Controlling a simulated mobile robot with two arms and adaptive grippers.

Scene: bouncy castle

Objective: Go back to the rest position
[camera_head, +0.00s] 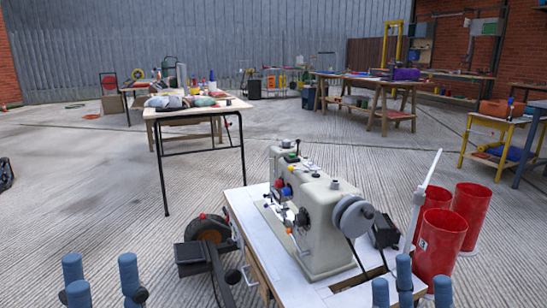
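My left gripper (101,270) shows at the bottom left edge, with blue fingers pointing up. Its fingers stand apart with nothing between them. My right gripper (411,277) shows at the bottom right, also with blue fingers spread apart and nothing visible between them. The rest of both grippers and both arms is below the picture. The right gripper is in front of the near right corner of a white-topped sewing table (245,205); I cannot tell how far it is from it.
A beige sewing machine (325,225) stands on that table. Red cylindrical bins (472,210) stand to its right. A dark wheeled thing (207,232) is at its left. A worktable (240,104) stands behind. The concrete floor at left (60,190) is mostly clear.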

